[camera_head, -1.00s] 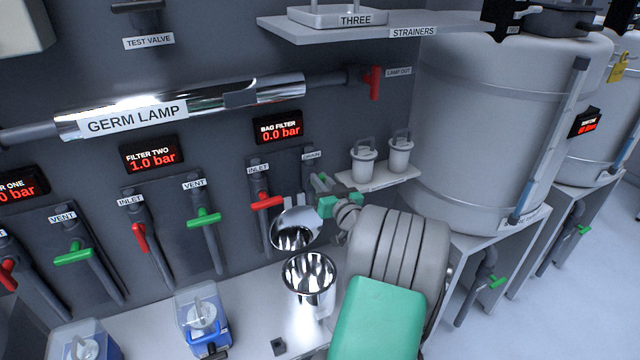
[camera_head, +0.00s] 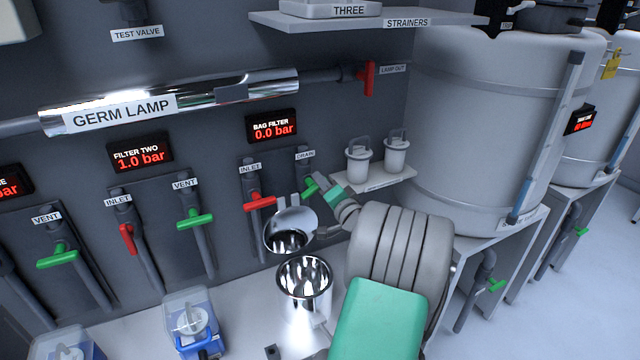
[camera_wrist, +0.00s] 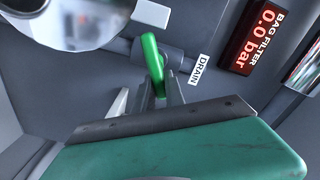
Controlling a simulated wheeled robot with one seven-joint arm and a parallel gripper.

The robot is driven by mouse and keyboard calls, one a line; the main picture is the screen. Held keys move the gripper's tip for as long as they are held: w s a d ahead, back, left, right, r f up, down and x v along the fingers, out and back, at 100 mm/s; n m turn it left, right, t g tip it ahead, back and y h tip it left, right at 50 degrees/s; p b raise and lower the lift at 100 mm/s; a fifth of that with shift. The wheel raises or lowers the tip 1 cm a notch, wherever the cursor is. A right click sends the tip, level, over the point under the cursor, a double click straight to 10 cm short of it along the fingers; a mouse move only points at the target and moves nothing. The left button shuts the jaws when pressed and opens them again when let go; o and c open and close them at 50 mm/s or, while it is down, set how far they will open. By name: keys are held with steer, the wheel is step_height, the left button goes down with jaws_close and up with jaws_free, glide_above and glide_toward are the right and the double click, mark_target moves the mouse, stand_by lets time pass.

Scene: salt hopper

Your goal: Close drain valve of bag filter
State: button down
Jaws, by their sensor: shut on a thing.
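The bag filter drain valve has a green handle (camera_head: 311,186) under the DRAIN label (camera_head: 305,155). It lies slanted in the head view. In the wrist view the green handle (camera_wrist: 152,62) runs down between the narrow fingers of my gripper (camera_wrist: 162,98). My gripper (camera_head: 321,187) is shut on this handle, and its fingertips are partly hidden in the head view. The bag filter display (camera_head: 272,126) reads 0.0 bar. The red inlet handle (camera_head: 260,203) beside the drain lies crosswise. The shiny bag filter vessel (camera_head: 305,290) is open at the top, with its lid (camera_head: 290,232) raised behind.
A small shelf (camera_head: 375,183) with two white strainers (camera_head: 358,163) is close to the right of the drain. A large pale tank (camera_head: 480,130) stands further right. The germ lamp tube (camera_head: 190,97) and strainer shelf (camera_head: 380,22) are above.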

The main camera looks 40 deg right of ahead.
steer(key=m, duration=0.2)
steer(key=shift+d+f+m, duration=0.15)
steer(key=shift+f+m, duration=0.1)
steer(key=shift+m, duration=0.15)
steer(key=shift+f+m+p, duration=0.2)
steer(key=shift+m, duration=0.55)
steer(key=shift+f+m+p, duration=0.15)
steer(key=shift+m, duration=0.6)
steer(key=c, duration=1.4)
jaws_free()
steer(key=shift+s+f, duration=0.1)
steer(key=shift+s, duration=0.4)
steer(key=b+v, duration=0.2)
steer(key=v, duration=0.5)
